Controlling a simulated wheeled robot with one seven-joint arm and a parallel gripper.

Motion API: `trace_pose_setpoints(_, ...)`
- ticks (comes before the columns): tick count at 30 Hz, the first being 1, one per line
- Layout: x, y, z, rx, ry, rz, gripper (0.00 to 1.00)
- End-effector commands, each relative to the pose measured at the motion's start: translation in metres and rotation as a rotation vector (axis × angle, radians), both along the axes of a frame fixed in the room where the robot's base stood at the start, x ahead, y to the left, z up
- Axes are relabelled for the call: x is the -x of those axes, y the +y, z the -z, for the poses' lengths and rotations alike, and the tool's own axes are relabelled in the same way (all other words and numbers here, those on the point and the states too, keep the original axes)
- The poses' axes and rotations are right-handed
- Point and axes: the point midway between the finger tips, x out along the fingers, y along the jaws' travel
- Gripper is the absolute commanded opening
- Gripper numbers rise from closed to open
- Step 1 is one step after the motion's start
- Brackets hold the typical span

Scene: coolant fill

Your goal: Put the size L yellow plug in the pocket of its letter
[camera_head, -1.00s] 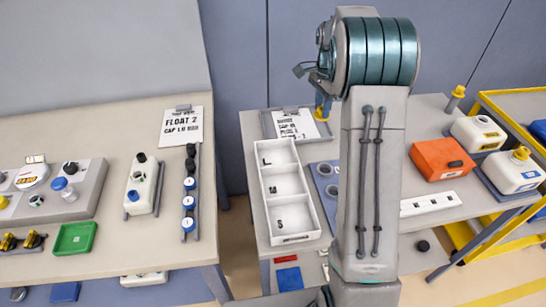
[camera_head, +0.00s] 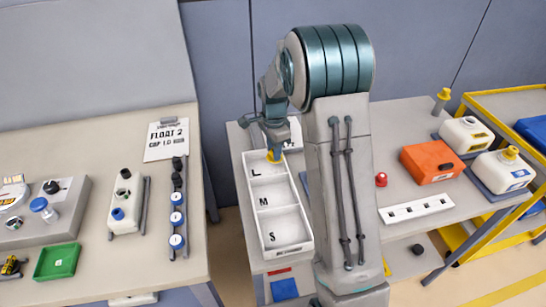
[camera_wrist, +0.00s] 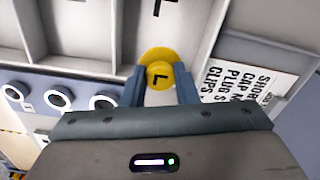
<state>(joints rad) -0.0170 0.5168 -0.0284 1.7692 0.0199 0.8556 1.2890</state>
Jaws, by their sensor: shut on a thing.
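The yellow plug (camera_wrist: 158,74), marked with a black L, is held between the fingertips of my gripper (camera_wrist: 159,88). In the head view the plug (camera_head: 273,156) shows small under my gripper (camera_head: 274,147), at the far right of the pocket marked L. The white tray (camera_head: 307,238) has pockets in a row marked L, M and S, with L farthest from me. In the wrist view the tray's walls (camera_wrist: 121,40) lie behind the plug. I cannot tell how high the plug is above the pocket floor.
A printed card (camera_wrist: 255,85) lies beside the tray, mostly hidden by my arm in the head view. A blue block with round holes (camera_wrist: 60,97) stands beside the tray. An orange box (camera_head: 432,162) and white containers (camera_head: 466,135) stand at the right.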

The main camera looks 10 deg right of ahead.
Motion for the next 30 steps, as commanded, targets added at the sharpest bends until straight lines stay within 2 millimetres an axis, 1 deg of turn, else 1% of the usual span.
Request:
trace_pose_setpoints(2,0.001,0.001,0.007,0.001,0.003,0.001,0.04)
trace_pose_setpoints(6,0.001,0.001,0.028,0.000,0.005,0.001,0.04)
trace_pose_setpoints(9,0.001,0.001,0.038,0.001,0.002,0.000,0.04)
trace_pose_setpoints(21,0.000,0.001,0.046,0.000,0.001,0.000,0.04)
trace_pose_setpoints(22,0.000,0.001,0.044,0.000,0.000,0.000,0.32)
trace_pose_setpoints(24,0.000,0.001,0.044,0.000,0.000,0.000,0.49)
trace_pose_setpoints(30,0.000,0.001,0.044,0.000,0.000,0.000,0.49)
